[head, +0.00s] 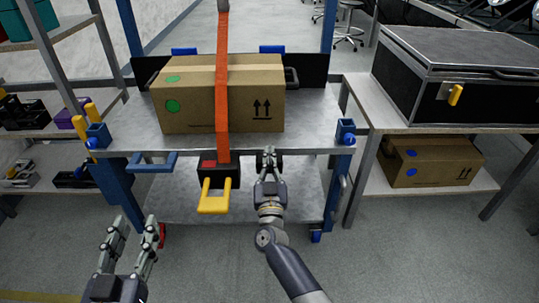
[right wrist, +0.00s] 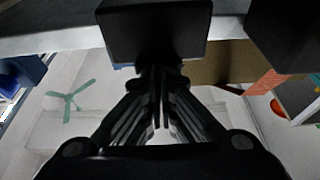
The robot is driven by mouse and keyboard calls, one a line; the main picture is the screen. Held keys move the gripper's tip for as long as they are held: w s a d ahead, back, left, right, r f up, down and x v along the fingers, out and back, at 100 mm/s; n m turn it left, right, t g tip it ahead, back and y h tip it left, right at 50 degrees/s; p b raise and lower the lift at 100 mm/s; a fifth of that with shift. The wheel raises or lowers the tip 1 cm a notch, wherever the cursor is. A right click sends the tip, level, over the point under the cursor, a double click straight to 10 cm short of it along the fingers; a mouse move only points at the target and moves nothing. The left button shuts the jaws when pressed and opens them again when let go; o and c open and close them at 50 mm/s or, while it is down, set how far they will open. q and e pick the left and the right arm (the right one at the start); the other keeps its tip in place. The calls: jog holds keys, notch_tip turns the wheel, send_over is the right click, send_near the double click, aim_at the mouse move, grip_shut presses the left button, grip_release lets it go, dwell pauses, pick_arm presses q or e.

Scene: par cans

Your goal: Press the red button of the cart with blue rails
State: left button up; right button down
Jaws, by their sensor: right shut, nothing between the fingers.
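The cart (head: 320,110) with blue rails stands in the middle of the head view. A black box (head: 233,181) with a red patch on top, which looks like the red button (head: 208,164), and a yellow handle (head: 214,208) hangs at its front edge, below an orange strap (head: 222,80). My right gripper (head: 268,160) is shut and empty at the front edge, just right of the black box. The right wrist view shows its closed fingertips (right wrist: 160,75) close to a dark block (right wrist: 152,32); contact is unclear. My left gripper (head: 135,232) is open and empty, low at the left.
A carton (head: 185,100) sits on the cart under the strap. A blue handle (head: 152,163) sticks out at the cart's front left. Shelves (head: 45,138) stand at left. A bench (head: 375,105) with a black case (head: 410,85) stands at right. A small red part (head: 162,236) shows beside my left gripper.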

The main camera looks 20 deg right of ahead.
jog(key=shift+s+f, duration=0.15)
jog(key=shift+f, duration=0.7)
jog(key=r+v, duration=0.1)
jog(key=v, duration=0.6)
jog(key=shift+s, duration=0.35)
jog(key=shift+a+r, duration=0.15)
jog(key=shift+r, duration=0.05)
